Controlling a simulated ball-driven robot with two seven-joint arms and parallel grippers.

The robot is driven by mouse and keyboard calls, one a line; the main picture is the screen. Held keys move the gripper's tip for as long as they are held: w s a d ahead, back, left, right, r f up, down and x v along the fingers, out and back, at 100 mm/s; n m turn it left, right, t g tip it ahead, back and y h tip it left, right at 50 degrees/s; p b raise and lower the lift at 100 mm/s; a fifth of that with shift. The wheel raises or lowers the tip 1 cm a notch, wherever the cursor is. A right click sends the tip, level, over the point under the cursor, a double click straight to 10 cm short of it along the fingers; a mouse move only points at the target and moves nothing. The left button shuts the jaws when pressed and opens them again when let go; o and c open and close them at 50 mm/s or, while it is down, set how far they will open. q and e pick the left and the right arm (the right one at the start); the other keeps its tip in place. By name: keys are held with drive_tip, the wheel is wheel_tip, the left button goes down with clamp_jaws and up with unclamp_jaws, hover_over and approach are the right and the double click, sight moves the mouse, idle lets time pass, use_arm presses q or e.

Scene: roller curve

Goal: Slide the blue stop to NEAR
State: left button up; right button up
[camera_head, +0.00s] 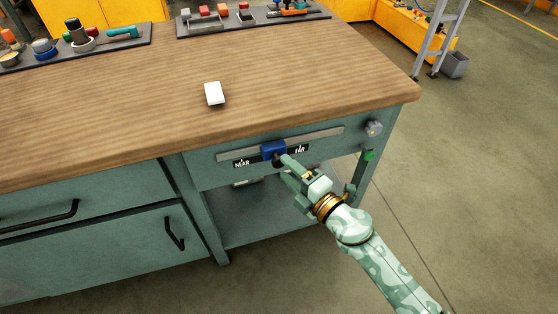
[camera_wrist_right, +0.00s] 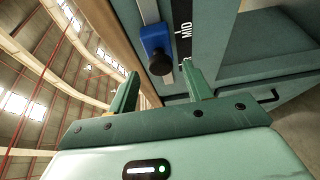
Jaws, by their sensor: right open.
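The blue stop (camera_head: 273,149) sits on a metal rail (camera_head: 322,135) on the front of the workbench, between the NEAR label (camera_head: 242,163) at its left and the FAR label (camera_head: 300,149) at its right. In the right wrist view the blue stop (camera_wrist_right: 155,38) is beside the MID label (camera_wrist_right: 186,34), and its dark round knob (camera_wrist_right: 160,64) faces me. My right gripper (camera_head: 284,165) is open just in front of the stop. In the wrist view its fingertips (camera_wrist_right: 160,70) are on either side of the knob; contact cannot be told. My left gripper is not in view.
A white block (camera_head: 214,93) lies on the wooden worktop (camera_head: 130,110). A clear round knob (camera_head: 374,128) and a green one (camera_head: 369,155) are on the bench's right corner. Trays with several parts stand at the back.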

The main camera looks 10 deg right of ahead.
sight(281, 164)
drive_tip(key=x, duration=0.4)
drive_tip(key=shift+w, duration=0.1)
clamp_jaws()
drive_tip(key=a, duration=0.8)
drive_tip(key=shift+s+a, duration=0.2)
drive_tip(key=shift+s, duration=0.2)
unclamp_jaws()
drive_tip(key=shift+a, duration=0.2)
drive_tip(key=shift+d, duration=0.1)
